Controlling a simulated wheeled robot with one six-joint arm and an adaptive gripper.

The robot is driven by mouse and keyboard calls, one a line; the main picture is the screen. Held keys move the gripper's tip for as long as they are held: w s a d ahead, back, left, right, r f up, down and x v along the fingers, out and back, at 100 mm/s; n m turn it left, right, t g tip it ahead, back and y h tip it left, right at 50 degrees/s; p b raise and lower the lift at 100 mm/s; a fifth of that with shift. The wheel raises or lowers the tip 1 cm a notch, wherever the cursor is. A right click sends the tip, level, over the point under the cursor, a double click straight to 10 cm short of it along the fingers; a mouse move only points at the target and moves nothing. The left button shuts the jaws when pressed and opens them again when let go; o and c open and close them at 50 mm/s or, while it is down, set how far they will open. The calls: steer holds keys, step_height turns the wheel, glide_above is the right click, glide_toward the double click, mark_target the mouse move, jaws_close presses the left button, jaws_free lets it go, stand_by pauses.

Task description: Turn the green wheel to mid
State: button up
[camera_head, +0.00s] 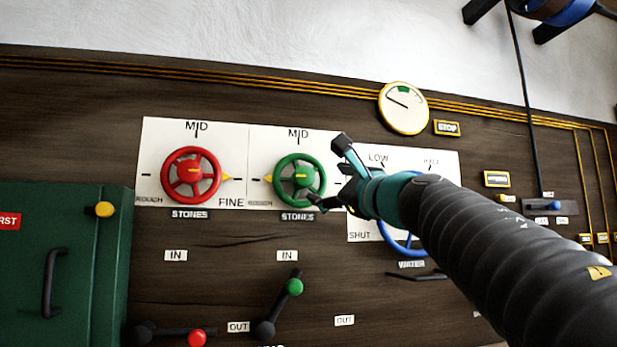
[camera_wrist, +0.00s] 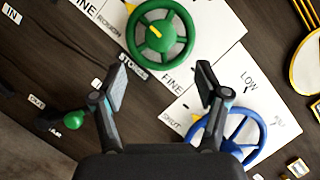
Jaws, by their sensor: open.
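The green wheel (camera_head: 299,178) is mounted on a white panel (camera_head: 262,140) marked MID at the top and ROUGH at the lower left. Its yellow pointer (camera_head: 267,179) sticks out to the left, on the ROUGH side. My gripper (camera_head: 331,174) is open and empty, just right of the green wheel in the head view. In the wrist view the green wheel (camera_wrist: 160,36) is whole, beyond the open fingers (camera_wrist: 161,84). No finger visibly touches it. The panel's FINE label is hidden by my gripper in the head view but shows in the wrist view.
A red wheel (camera_head: 191,176) is left of the green one, its pointer toward FINE. A blue wheel (camera_head: 404,239) is at the right, partly behind my arm. Below are a green-knobbed lever (camera_head: 294,287) and a red-knobbed lever (camera_head: 196,338). A green cabinet (camera_head: 95,270) stands at the left.

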mark_target(308, 178)
steer(key=p+x, duration=0.4)
steer(key=x, duration=0.7)
steer(key=shift+w+a, duration=0.1)
steer(key=shift+w, duration=0.1)
steer(key=shift+c, duration=0.2)
steer(key=c, duration=1.1)
